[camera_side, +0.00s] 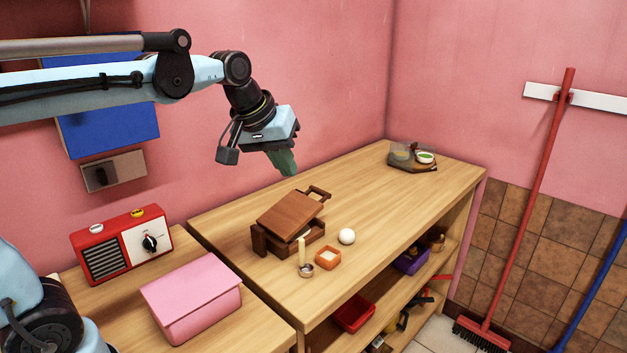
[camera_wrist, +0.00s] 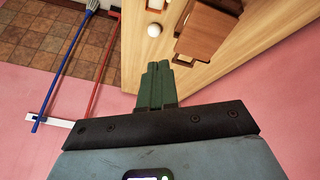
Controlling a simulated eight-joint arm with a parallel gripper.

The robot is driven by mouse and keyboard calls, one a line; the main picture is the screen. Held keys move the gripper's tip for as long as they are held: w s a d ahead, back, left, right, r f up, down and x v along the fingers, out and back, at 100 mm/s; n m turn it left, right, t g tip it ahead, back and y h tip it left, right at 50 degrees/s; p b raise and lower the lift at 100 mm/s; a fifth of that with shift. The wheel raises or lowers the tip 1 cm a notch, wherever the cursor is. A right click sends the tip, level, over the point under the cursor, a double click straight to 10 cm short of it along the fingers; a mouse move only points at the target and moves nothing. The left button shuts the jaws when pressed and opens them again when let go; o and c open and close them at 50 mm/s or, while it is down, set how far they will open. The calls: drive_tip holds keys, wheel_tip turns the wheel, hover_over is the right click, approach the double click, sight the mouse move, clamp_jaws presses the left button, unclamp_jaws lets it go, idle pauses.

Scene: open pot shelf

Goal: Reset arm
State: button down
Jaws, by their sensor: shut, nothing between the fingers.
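My gripper (camera_side: 285,162) is raised in the air above the wooden table (camera_side: 375,203), close to the pink wall. Its green fingers point downward, are shut together and hold nothing. In the wrist view my gripper (camera_wrist: 158,68) shows its two fingers side by side with nothing between them. Below it and apart from it, a brown wooden box (camera_side: 290,213) with a tilted lid stands on the table. The box also shows in the wrist view (camera_wrist: 208,32).
A white ball (camera_side: 347,236), an orange square dish (camera_side: 328,259) and a candle (camera_side: 301,252) stand near the box. A tray with bowls (camera_side: 412,157) sits at the far corner. A red radio (camera_side: 122,245) and pink box (camera_side: 191,298) are at left. The table's middle is clear.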

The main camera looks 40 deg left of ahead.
drive_tip(key=s+d+f+m+t, duration=0.1)
drive_tip(key=s+f+m, duration=0.4)
drive_tip(key=s+f, duration=0.5)
drive_tip(key=shift+s+d+f+m, duration=0.3)
drive_tip(key=shift+s+d, duration=0.25)
drive_tip(key=shift+d, duration=0.35)
drive_tip(key=w+a+r+g, duration=0.1)
drive_tip(key=w+a+r, duration=0.1)
drive_tip(key=w+r, duration=0.45)
drive_tip(key=w+a+r, duration=0.2)
drive_tip(key=w+r, duration=0.2)
drive_tip(key=w, duration=0.5)
drive_tip(key=g, duration=0.2)
hover_over(318, 191)
wheel_tip(318, 191, down, 6)
drive_tip(key=shift+f, duration=3.15)
